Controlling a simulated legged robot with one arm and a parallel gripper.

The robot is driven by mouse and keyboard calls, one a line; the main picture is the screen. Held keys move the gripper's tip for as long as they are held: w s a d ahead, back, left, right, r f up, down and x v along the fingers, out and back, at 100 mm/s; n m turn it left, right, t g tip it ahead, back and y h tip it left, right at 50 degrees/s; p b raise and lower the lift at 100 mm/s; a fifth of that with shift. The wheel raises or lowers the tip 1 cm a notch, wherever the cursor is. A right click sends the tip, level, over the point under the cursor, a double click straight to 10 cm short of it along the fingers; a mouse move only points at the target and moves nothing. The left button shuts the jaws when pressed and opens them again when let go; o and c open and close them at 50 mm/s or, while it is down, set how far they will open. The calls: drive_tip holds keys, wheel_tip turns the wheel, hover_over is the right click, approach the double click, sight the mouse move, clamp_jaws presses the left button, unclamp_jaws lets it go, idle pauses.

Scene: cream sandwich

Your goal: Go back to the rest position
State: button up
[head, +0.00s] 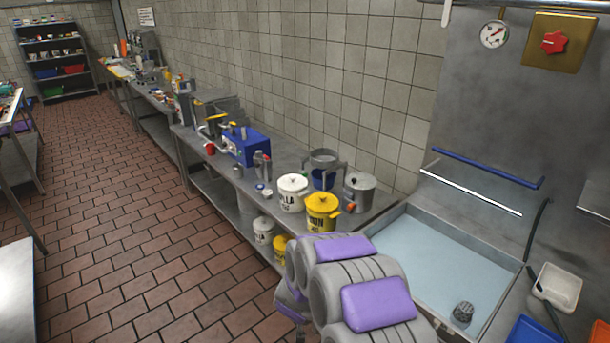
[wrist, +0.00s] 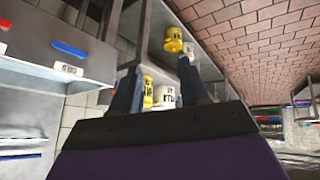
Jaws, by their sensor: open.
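My gripper (wrist: 158,80) shows in the wrist view as two dark fingers spread apart. Nothing sits between the fingertips, only the view of things farther off. The palm and a purple pad of mine fill the bottom of that view. In the head view my arm, grey with purple pads, rises at the bottom right beside the counter and sink. The gripper itself cannot be made out there.
The steel counter (head: 228,182) holds a white canister (head: 292,194), a yellow canister (head: 322,213), a steel pot (head: 359,191) and a blue machine (head: 246,146). The sink (head: 440,262) is at the right. The tiled floor (head: 125,215) is clear at the left.

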drive_tip(key=s+d+r+g+y, duration=0.1)
drive_tip(key=s+r+g+y, duration=0.3)
drive_tip(key=s+r, duration=1.25)
drive_tip(key=s+d+r+m+g+h, duration=0.1)
drive_tip(key=s+d+r, duration=0.2)
drive_tip(key=s+d, duration=0.2)
drive_tip(key=s+d+r+m+g+h, duration=0.1)
drive_tip(key=s+d+r+g, duration=0.1)
drive_tip(key=s, duration=1)
drive_tip(key=s+d+r+g+h, duration=0.1)
drive_tip(key=s+d+r+g, duration=0.1)
drive_tip(key=s+d+r, duration=0.2)
drive_tip(key=s+d, duration=0.3)
drive_tip(key=s, duration=0.2)
drive_tip(key=shift+d+m+h, duration=0.3)
drive_tip(key=shift+m+h, duration=0.1)
drive_tip(key=shift+s, duration=0.1)
